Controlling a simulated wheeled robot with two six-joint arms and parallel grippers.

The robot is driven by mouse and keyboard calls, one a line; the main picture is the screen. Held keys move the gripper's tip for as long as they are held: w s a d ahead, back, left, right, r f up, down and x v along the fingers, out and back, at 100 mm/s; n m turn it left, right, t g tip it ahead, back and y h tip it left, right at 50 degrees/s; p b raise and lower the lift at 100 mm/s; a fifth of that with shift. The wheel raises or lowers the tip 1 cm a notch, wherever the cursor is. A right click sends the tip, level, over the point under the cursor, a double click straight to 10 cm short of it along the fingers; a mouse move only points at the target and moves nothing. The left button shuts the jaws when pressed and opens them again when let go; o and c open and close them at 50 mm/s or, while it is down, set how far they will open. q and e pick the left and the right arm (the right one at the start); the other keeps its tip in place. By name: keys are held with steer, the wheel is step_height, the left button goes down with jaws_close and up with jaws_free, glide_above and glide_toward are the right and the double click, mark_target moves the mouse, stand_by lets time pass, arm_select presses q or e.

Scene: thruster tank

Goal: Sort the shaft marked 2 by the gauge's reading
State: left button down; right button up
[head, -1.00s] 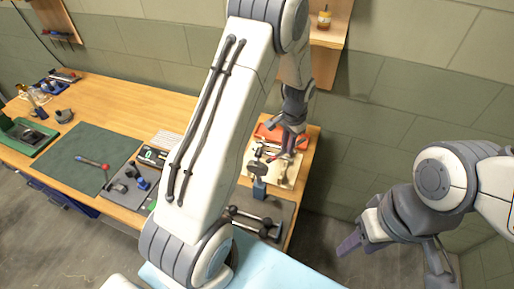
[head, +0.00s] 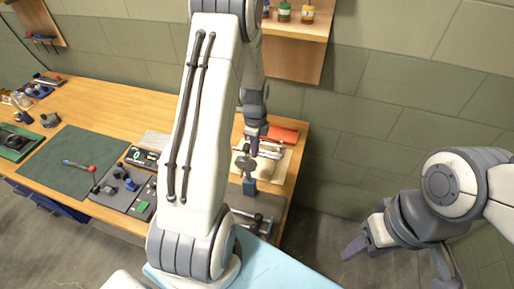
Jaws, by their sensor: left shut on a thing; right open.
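My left gripper (head: 254,138) is above the right end of the bench, near a red-orange tray (head: 284,134). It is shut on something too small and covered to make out. A stand with a dark round part and a blue base (head: 249,187) is just below it. A rod with a red ball end (head: 79,166) lies on the green mat. Dark shafts with round ends (head: 250,218) lie on a grey surface at the bench's front right, partly behind my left arm. No number is readable on any shaft. My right gripper (head: 398,262) is open and empty, off the bench over the floor.
A grey tray (head: 115,203) with small devices and a green box stands beside the green mat (head: 55,178). Bottles stand on a wall shelf (head: 290,31). My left arm hides the bench's middle.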

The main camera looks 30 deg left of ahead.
arm_select(q)
steer(key=shift+f+b, duration=2.9)
steer(key=shift+f, duration=1)
steer(key=c, duration=0.7)
jaws_free()
steer(key=shift+c, duration=0.2)
step_height(320, 180, up, 10)
steer(key=shift+r+b, duration=0.25)
steer(key=shift+b, duration=0.55)
